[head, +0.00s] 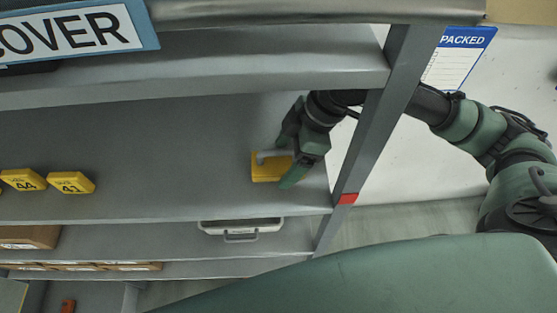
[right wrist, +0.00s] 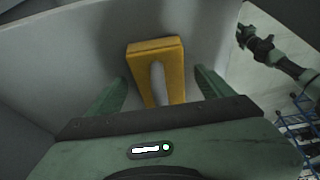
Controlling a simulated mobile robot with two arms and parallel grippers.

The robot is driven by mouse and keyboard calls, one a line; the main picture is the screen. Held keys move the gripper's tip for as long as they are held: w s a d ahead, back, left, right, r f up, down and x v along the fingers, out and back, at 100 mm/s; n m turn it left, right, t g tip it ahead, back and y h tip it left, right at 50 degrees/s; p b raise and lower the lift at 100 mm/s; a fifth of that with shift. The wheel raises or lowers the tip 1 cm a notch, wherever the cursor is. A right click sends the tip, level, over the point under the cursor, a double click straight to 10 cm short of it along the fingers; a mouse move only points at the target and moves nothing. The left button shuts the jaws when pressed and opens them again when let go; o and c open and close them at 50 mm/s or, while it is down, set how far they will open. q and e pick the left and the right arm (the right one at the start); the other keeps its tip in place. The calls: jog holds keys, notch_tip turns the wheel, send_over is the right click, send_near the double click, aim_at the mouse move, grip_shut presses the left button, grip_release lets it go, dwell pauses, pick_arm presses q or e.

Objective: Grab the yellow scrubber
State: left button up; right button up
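The yellow scrubber (head: 266,172) sits on the grey shelf near its right end, with a grey part on top. My right gripper (head: 287,155) reaches in around the right upright and is at the scrubber, covering its right side. In the right wrist view the scrubber (right wrist: 174,72) lies between the two green fingers of the right gripper (right wrist: 160,92). The fingers are spread, with a gap on both sides of the scrubber. Its near end is hidden by the gripper body. My left gripper is not in view.
Yellow number tags (head: 71,182) stand at the left of the same shelf. The shelf between them and the scrubber is clear. The right upright (head: 372,130) is close to my right arm. A grey case (head: 240,227) and brown boxes (head: 28,237) are on lower shelves.

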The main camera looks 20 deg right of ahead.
jog(key=c, duration=1.4)
